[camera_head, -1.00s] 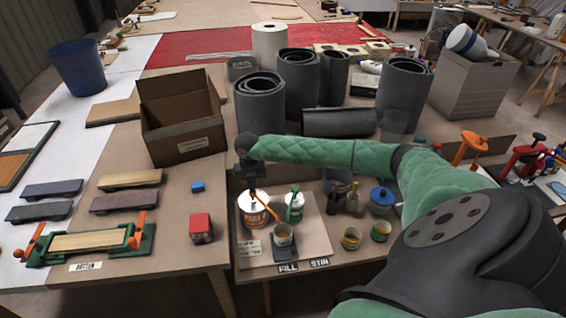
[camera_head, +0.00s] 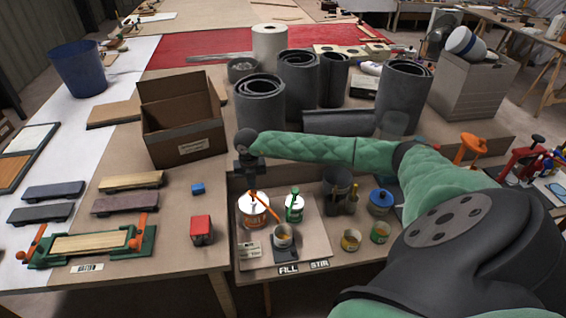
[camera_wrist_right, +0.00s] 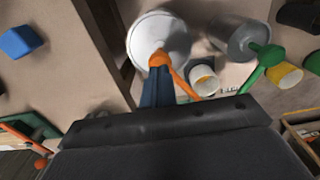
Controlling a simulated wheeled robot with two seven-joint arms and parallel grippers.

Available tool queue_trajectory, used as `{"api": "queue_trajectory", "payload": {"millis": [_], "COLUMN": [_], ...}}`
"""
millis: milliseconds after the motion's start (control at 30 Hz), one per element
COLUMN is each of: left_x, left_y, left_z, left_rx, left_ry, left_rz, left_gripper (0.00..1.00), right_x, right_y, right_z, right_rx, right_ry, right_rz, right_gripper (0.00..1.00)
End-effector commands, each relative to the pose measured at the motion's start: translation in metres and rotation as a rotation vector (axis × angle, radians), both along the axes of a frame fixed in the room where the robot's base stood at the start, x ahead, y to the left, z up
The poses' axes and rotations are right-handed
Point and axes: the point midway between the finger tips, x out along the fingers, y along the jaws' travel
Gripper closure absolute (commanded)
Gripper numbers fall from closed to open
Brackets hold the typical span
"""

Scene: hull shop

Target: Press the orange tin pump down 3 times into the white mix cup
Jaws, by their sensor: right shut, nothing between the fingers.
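The orange tin pump (camera_head: 252,194) stands on a white tin with an orange label (camera_head: 254,212) on the board. Its spout slants toward the small white mix cup (camera_head: 282,238), which sits on a dark stand. My right gripper (camera_head: 250,186) is shut and empty, pointing down just above the pump head. In the right wrist view the shut fingers (camera_wrist_right: 158,72) end at the orange pump head (camera_wrist_right: 158,58); I cannot tell whether they touch it. The white cup (camera_wrist_right: 203,80) lies beside the spout's end there. What is in the cup is unclear. My left gripper is out of view.
A green pump tin (camera_head: 295,208) stands right beside the orange one. Small yellow and green cups (camera_head: 351,240) and a blue-lidded pot (camera_head: 381,202) are further right. A cardboard box (camera_head: 180,125) and dark rolls (camera_head: 259,103) stand behind. My right forearm spans above the bench.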

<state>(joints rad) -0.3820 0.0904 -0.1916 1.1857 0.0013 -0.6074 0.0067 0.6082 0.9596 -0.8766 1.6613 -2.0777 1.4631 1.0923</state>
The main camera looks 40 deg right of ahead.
Motion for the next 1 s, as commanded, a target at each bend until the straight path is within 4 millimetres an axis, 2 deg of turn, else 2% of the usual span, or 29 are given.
{"api": "queue_trajectory", "payload": {"millis": [367, 1000], "left_x": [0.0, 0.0], "left_y": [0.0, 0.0], "left_z": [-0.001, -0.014], "left_rx": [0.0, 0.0], "left_ry": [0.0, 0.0], "left_rz": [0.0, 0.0], "left_gripper": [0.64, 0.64], "right_x": [0.0, 0.0], "right_y": [0.0, 0.0], "right_z": [-0.001, -0.019], "right_rx": [0.0, 0.0], "right_ry": [0.0, 0.0], "right_rz": [0.0, 0.0], "right_gripper": [1.0, 1.0]}}
